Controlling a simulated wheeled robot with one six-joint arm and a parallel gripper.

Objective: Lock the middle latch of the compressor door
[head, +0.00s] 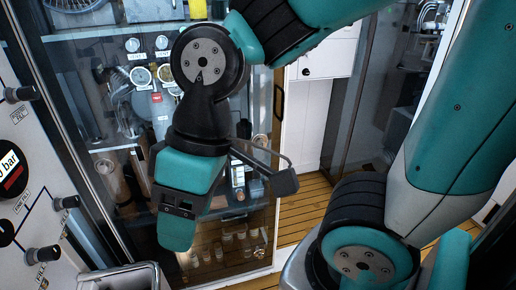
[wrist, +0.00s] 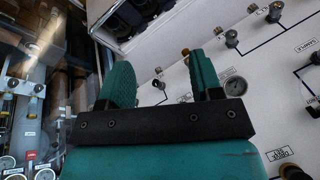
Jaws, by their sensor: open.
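The glass compressor door (head: 105,195) stands behind my gripper in the head view, with gauges and pipes showing through it. The glass also shows at the left of the wrist view (wrist: 62,60). My gripper (head: 178,232) hangs in front of the door's glass, seen nearly edge-on in the head view. In the wrist view my gripper (wrist: 162,76) has its two teal fingers apart with nothing between them. I cannot make out the middle latch in either view; my arm covers part of the door.
A white fill panel (head: 40,180) with knobs and a bar display stands at the left of the head view. A metal-framed box (head: 125,275) juts out below. Wooden floor (head: 308,220) is clear at right.

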